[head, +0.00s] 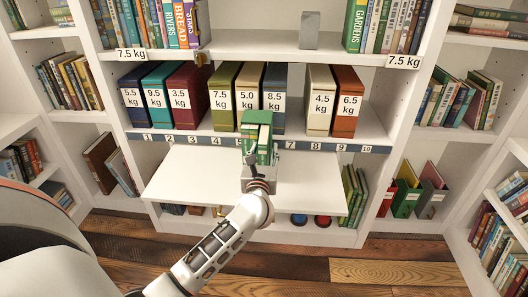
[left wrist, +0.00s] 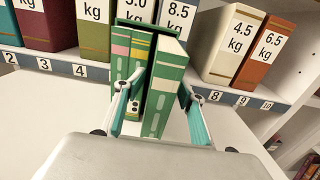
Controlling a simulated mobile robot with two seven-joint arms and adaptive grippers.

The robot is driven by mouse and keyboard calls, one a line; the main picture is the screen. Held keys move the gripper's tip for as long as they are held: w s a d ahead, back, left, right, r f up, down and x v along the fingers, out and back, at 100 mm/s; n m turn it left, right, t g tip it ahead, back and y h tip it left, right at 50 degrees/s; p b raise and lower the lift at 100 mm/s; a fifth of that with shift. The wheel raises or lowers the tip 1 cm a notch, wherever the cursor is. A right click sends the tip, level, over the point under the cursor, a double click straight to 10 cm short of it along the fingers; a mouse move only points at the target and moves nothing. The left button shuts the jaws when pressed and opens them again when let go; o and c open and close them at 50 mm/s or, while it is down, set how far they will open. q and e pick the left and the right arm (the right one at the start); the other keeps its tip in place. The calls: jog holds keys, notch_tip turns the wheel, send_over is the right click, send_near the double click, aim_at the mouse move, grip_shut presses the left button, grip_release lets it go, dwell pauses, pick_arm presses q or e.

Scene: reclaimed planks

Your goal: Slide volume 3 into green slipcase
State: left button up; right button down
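The green slipcase (head: 257,116) stands upright at the back of the white pull-out board, its open side towards me; its dark rim also shows in the left wrist view (left wrist: 150,25). Thin green volumes with pink and yellow bands (left wrist: 120,58) stand in its left part. A thicker green volume (left wrist: 168,80) stands at the right and juts out towards me; its number is not readable. My left gripper (left wrist: 160,100) is in front of the slipcase, its fingers apart on either side of the jutting volume, with visible gaps beside it. My right gripper is not in view.
Weight-labelled binders, such as a red one (head: 345,101), stand on the shelf behind, above a numbered strip (head: 320,146). The pull-out board (head: 190,180) is clear on its left and right. A grey block (head: 309,31) stands on the upper shelf.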

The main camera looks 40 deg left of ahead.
pick_arm(q)
jog(key=shift+a, duration=0.1)
jog(key=shift+s, duration=0.1)
jog(key=v, duration=1.2)
